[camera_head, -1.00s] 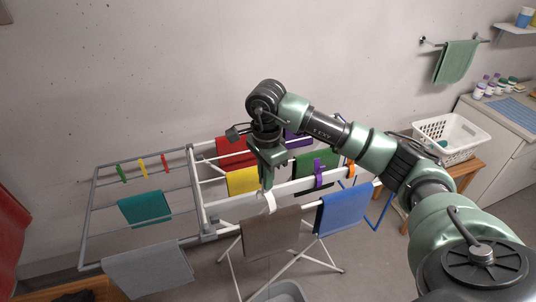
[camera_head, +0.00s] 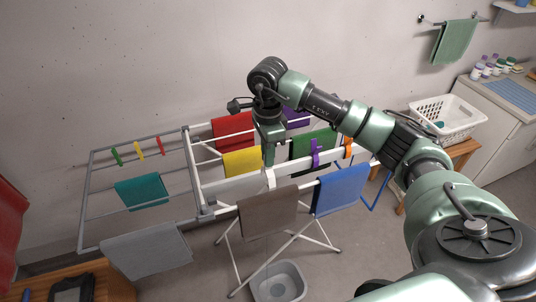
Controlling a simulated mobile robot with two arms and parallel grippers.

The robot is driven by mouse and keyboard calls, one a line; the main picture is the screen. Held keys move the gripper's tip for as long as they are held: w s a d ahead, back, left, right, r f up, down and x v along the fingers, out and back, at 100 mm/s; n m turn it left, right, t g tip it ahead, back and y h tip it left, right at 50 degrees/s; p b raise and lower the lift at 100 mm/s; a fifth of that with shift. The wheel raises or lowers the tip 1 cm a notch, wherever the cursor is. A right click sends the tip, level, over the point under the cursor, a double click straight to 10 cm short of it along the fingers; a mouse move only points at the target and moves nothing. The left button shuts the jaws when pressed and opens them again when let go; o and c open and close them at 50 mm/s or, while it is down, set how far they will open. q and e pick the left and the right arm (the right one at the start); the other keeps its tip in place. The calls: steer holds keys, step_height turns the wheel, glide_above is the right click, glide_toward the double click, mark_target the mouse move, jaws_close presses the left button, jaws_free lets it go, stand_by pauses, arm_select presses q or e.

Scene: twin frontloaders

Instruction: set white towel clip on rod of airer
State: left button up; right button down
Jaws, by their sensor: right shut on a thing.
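The airer (camera_head: 206,212) stands in the middle with grey and white rods and several cloths over them. My right gripper (camera_head: 269,166) comes down over its middle, between the yellow cloth and the green cloth. It is shut on the white towel clip (camera_head: 270,179), which hangs below the fingers just behind the brown towel (camera_head: 268,212). The clip is close to a white rod; I cannot tell whether it touches it. My left gripper is not in view.
Purple (camera_head: 315,153) and orange (camera_head: 348,148) clips sit on a rod right of my gripper. Green, yellow and red clips sit on the left wing. A blue towel (camera_head: 341,190) hangs front right. A grey basin (camera_head: 279,283) stands on the floor. A white basket (camera_head: 447,119) is at the right.

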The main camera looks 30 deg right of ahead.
steer(key=shift+f+b, duration=3.95)
steer(key=shift+f, duration=1)
steer(key=c, duration=0.8)
jaws_free()
steer(key=shift+o, duration=0.5)
steer(key=o, duration=0.5)
steer(key=shift+r, duration=0.1)
